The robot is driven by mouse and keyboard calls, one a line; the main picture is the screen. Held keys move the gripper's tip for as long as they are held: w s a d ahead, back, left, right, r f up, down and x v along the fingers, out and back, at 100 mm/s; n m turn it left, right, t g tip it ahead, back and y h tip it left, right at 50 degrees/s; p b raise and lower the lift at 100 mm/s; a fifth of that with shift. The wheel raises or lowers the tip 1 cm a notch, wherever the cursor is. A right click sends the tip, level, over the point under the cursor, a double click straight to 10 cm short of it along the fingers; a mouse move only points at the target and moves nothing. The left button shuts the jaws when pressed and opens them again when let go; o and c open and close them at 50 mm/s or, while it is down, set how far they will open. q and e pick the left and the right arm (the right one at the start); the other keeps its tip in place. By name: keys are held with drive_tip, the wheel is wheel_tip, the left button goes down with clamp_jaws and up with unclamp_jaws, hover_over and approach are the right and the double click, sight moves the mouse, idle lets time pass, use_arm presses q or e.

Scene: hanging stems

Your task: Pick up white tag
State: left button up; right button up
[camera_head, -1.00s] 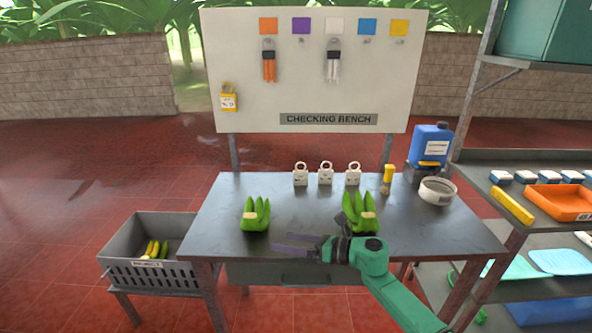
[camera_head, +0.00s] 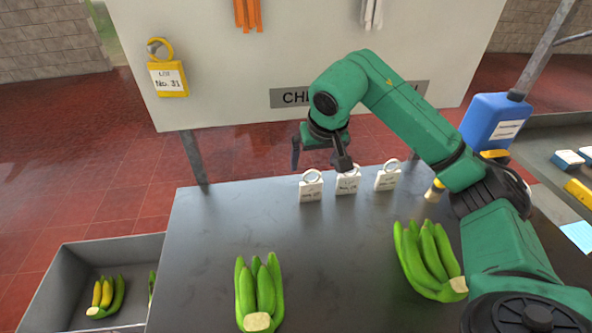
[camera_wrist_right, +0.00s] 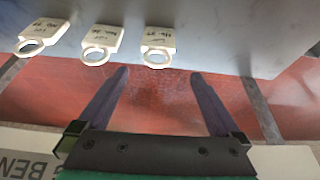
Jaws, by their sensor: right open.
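Three white tags with ring tops stand in a row near the table's back edge in the head view: left (camera_head: 311,188), middle (camera_head: 347,182) and right (camera_head: 387,178). In the wrist view, which looks turned around, they show along the top: right (camera_wrist_right: 159,45), middle (camera_wrist_right: 102,42) and left (camera_wrist_right: 42,36). My right gripper (camera_head: 320,152) is behind the row, just past the table edge. In the wrist view its jaws (camera_wrist_right: 160,73) are open and empty, with the rightmost tag just beyond and between the fingertips. My left gripper is out of view.
Green banana bunches lie on the table (camera_head: 215,250), one at front left (camera_head: 259,292) and one at right (camera_head: 430,260). The board (camera_head: 225,85) rises behind. A yellow tag (camera_head: 168,78) hangs on it. A blue jug (camera_head: 495,122) stands at back right.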

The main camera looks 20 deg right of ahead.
sight(312, 182)
drive_tip(key=p+x, duration=0.1)
drive_tip(key=x, duration=0.2)
drive_tip(key=s+x, duration=0.1)
drive_tip(key=x, duration=0.1)
drive_tip(key=shift+d+f+p, duration=0.2)
drive_tip(key=shift+f+p, duration=0.15)
drive_tip(key=shift+f, duration=0.25)
drive_tip(key=p+x, duration=0.2)
drive_tip(key=x, duration=0.5)
drive_tip(key=shift+w+f, duration=0.2)
drive_tip(key=shift+f, duration=0.1)
drive_tip(key=c, duration=1.1)
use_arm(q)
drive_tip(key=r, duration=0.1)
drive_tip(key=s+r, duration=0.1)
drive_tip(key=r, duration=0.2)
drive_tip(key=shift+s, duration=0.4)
use_arm(e)
drive_tip(key=shift+c, duration=0.6)
